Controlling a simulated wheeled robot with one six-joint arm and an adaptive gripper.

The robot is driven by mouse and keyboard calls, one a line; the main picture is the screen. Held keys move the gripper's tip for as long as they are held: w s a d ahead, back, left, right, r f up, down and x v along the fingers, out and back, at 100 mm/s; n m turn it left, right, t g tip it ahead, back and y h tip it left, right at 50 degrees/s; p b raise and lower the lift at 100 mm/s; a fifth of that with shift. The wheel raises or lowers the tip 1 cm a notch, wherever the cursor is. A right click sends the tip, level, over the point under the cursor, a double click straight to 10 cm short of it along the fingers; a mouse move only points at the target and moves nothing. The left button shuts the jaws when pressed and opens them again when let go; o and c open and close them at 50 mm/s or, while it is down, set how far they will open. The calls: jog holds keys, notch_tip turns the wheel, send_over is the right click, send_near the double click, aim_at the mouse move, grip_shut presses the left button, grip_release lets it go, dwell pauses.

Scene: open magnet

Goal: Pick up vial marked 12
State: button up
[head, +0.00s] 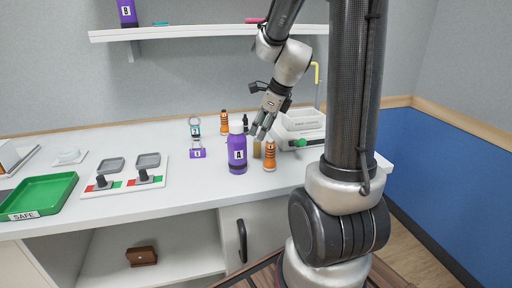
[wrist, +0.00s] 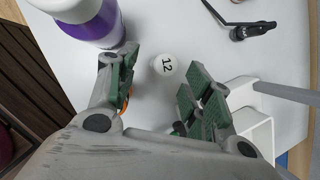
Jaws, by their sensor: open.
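The vial marked 12 shows in the wrist view as a round white cap (wrist: 166,65) with a black 12, seen from above. In the head view a small amber vial (head: 257,150), partly hidden between the purple bottle and an orange striped vial, appears to be the same one. My gripper (head: 261,131) is above it on the counter, pointing down. In the wrist view my open gripper (wrist: 160,82) has its fingers apart, with the cap between and a little beyond them. Nothing is held.
A purple bottle marked A (head: 237,150) stands close left of the vial. An orange striped vial (head: 270,156) stands close right. A white device with a green knob (head: 300,130) is behind right. A green SAFE tray (head: 42,196) and grey switches (head: 125,174) lie left, on the white counter.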

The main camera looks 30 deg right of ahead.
aim_at(254, 147)
jog(key=w+f, duration=0.1)
jog(key=f, duration=0.2)
jog(key=w+f+m, duration=0.1)
jog(key=f, duration=0.2)
jog(key=w+a+f+m, duration=0.1)
jog(key=f, duration=0.2)
jog(key=shift+w, duration=0.4)
jog(key=shift+c, duration=0.4)
jog(key=c, duration=1)
